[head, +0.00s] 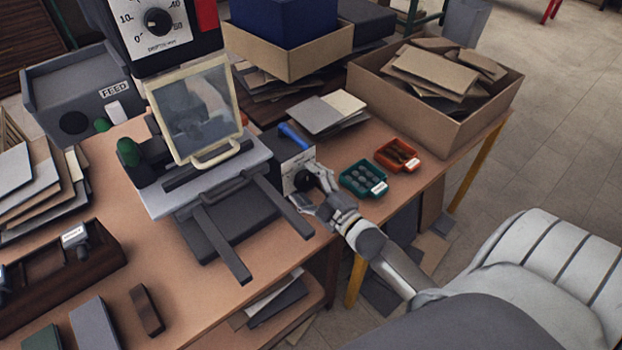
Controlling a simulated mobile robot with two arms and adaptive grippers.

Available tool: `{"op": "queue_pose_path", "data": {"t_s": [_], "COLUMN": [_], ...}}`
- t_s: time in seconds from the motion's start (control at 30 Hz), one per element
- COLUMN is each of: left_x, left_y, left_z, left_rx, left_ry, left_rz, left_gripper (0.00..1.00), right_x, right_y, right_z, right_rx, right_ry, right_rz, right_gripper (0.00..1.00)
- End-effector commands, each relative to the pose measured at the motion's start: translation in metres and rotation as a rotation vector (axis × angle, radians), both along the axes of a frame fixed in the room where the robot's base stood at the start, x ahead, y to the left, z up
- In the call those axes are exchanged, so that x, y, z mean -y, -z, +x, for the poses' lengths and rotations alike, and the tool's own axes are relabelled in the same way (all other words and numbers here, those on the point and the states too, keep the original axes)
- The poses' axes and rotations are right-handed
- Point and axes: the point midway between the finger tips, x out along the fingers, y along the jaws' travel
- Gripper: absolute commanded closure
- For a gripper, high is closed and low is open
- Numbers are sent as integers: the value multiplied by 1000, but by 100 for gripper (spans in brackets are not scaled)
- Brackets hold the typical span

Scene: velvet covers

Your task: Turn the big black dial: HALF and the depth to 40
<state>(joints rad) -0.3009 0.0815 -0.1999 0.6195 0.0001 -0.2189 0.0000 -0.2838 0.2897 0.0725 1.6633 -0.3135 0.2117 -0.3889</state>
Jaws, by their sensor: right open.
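The depth dial (158,21) is a black knob on the white scale plate of the machine's upper head, at the top left; I cannot read its setting surely. A big black dial (303,181) sits on the pale front face of a dark box at the machine's right side, partly hidden by my right gripper. No HALF mark is readable there. My right gripper (312,190) is open at this dial, its fingers close beside it. I cannot tell whether they touch it. My left gripper is not in view.
A clear framed guard (196,108) stands over the machine's bed. A teal tray (362,180) and an orange tray (397,155) lie right of the gripper. A cardboard box (480,112) of offcuts stands behind. Dark rails (222,246) jut out in front of the machine.

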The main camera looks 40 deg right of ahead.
Motion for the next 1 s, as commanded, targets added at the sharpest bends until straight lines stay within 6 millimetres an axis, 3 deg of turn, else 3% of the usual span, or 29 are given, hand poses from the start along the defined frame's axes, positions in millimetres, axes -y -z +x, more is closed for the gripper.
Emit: {"op": "queue_pose_path", "data": {"t_s": [0.17, 0.7, 1.0], "left_x": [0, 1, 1], "left_y": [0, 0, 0], "left_z": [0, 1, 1], "left_rx": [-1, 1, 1], "left_ry": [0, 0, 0], "left_rz": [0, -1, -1], "left_gripper": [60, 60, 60], "right_x": [1, 8, 10], "right_y": [1, 1, 0], "right_z": [-13, -106, -120], "right_rx": [-1, -3, -1], "right_ry": [0, 1, 1], "right_rz": [0, 2, 0], "right_gripper": [26, 26, 26]}}
